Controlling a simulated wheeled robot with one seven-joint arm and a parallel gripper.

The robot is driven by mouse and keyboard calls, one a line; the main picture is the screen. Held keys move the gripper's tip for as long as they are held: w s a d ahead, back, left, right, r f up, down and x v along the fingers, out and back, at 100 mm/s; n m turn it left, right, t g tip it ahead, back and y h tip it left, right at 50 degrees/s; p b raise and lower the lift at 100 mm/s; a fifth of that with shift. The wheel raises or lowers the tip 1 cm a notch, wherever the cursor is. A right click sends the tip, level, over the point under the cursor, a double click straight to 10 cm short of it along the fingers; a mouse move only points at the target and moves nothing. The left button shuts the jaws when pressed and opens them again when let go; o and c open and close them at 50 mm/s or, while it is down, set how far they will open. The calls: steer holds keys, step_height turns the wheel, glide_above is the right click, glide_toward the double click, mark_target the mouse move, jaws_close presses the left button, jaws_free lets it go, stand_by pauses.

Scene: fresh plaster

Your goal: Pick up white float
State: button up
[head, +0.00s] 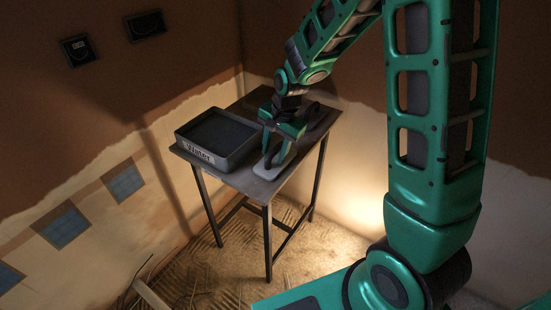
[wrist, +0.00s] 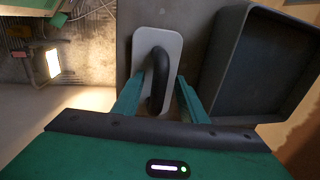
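The white float (wrist: 143,45) is a pale flat rectangular plate with a black arched handle (wrist: 160,75). It lies on the dark table (head: 232,179) near its front right edge. In the head view the float (head: 274,168) shows as a pale strip below my gripper (head: 283,141), which hides much of it. In the wrist view my gripper (wrist: 160,105) has its two green fingers apart, one on each side of the handle's near end. A gap shows between the fingers and the handle, and I cannot tell whether either touches.
A dark tray labelled "Water" (head: 197,153) stands on the table left of the float; in the wrist view the tray (wrist: 262,65) is close to the right finger. Walls rise behind the table. Straw-like debris (head: 215,270) lies on the floor.

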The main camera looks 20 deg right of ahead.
jaws_close()
steer(key=shift+r, duration=0.5)
steer(key=r, duration=0.3)
steer(key=shift+s+a+r, duration=0.15)
steer(key=shift+a+r, duration=0.25)
steer(key=s+a+r, duration=0.4)
steer(key=a+r, duration=0.2)
steer(key=a, duration=0.3)
steer(key=shift+s+a+r, duration=0.15)
steer(key=shift+s+a, duration=0.2)
